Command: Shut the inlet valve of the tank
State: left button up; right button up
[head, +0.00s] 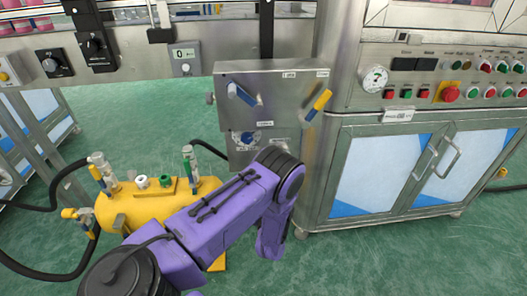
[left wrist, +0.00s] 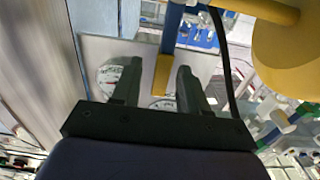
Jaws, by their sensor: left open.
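The yellow tank (head: 125,213) lies on the floor at left in the head view, its right part hidden behind my purple left arm. Valve fittings stand at its left end (head: 97,168) and on top (head: 188,160). Its rounded yellow body also shows at upper right in the left wrist view (left wrist: 290,55). My left gripper (left wrist: 158,80) is open. A yellow-ended bar (left wrist: 162,75) with a blue part above it shows between the fingers, with visible gaps; I cannot tell whether it is the inlet valve's handle. In the head view the left gripper is hidden behind my arm.
A steel panel box (head: 275,75) with a blue lever (head: 243,95) and a yellow handle (head: 321,100) stands behind my arm. A steel cabinet (head: 420,120) is at right. Black hoses (head: 30,208) run beside the tank. Green floor is open at lower right.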

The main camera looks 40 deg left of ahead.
pick_arm(q)
jog(key=p+v, duration=0.1)
jog(key=v, duration=0.7)
jog(key=shift+s+d, duration=0.25)
jog(key=shift+s, duration=0.05)
